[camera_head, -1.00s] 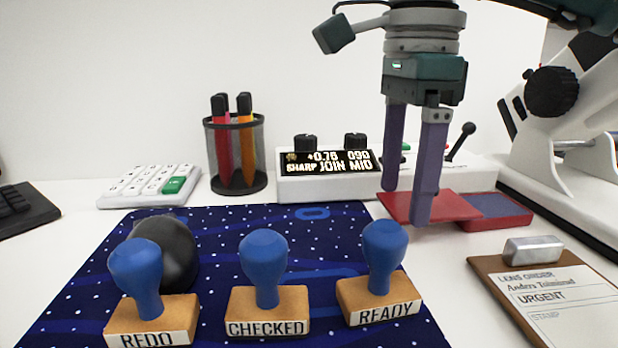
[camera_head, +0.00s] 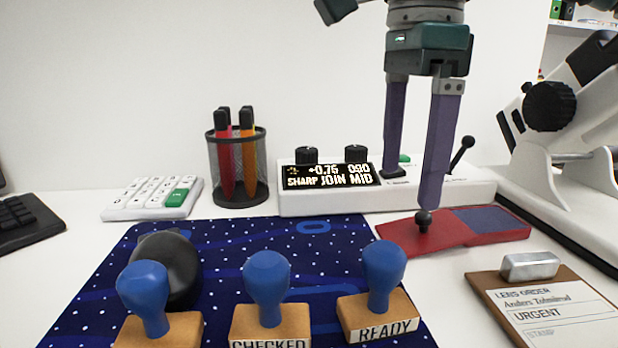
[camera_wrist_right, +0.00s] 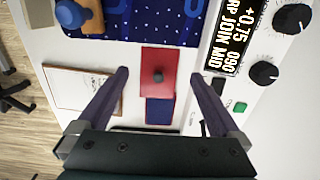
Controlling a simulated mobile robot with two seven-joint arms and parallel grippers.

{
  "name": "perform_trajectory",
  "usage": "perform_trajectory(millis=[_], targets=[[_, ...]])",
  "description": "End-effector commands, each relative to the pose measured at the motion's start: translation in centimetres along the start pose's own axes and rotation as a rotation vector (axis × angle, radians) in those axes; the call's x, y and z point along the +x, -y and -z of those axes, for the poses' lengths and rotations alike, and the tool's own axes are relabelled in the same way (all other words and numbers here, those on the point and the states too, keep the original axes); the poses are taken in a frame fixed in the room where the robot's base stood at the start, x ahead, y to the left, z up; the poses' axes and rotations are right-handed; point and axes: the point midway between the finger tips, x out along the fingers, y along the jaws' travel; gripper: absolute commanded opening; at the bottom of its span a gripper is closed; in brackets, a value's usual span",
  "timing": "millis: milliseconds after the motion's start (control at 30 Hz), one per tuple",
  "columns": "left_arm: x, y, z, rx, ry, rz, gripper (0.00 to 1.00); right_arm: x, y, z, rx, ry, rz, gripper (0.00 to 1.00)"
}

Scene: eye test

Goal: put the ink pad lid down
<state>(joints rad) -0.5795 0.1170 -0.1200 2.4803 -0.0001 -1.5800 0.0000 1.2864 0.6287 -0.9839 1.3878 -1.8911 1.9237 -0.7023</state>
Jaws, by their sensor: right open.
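The red ink pad lid (camera_head: 400,236) lies flat on the white table, with its dark round knob (camera_head: 424,220) facing up. It also shows in the right wrist view (camera_wrist_right: 158,58). The ink pad (camera_head: 495,221), red with a dark blue surface, sits right beside it; their edges meet, and I cannot tell whether they overlap slightly. My right gripper (camera_head: 412,192) is open above the lid. Its fingers stand apart on either side of the knob in the wrist view, with nothing between them. My left gripper is not in view.
A white control box (camera_head: 330,203) stands behind the lid. Stamps, including the READY stamp (camera_head: 376,317), stand on the dark blue mat (camera_head: 240,236) at left. A clipboard (camera_head: 484,290) lies in front right, and a white microscope-like device (camera_head: 570,190) stands at right.

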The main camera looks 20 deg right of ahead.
Motion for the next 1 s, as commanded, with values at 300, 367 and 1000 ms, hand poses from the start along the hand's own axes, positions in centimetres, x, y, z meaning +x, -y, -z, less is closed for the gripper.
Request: perform_trajectory(millis=[300, 367, 1000], targets=[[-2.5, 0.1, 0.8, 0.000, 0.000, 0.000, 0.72, -7.0, 0.0, 0.0, 0.001, -0.001, 0.002, 1.00], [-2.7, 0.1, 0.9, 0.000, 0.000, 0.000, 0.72, -7.6, 0.0, 0.0, 0.000, 0.000, 0.001, 1.00], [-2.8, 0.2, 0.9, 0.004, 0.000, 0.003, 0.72, -8.1, 0.0, 0.0, 0.001, 0.000, -0.001, 1.00]])
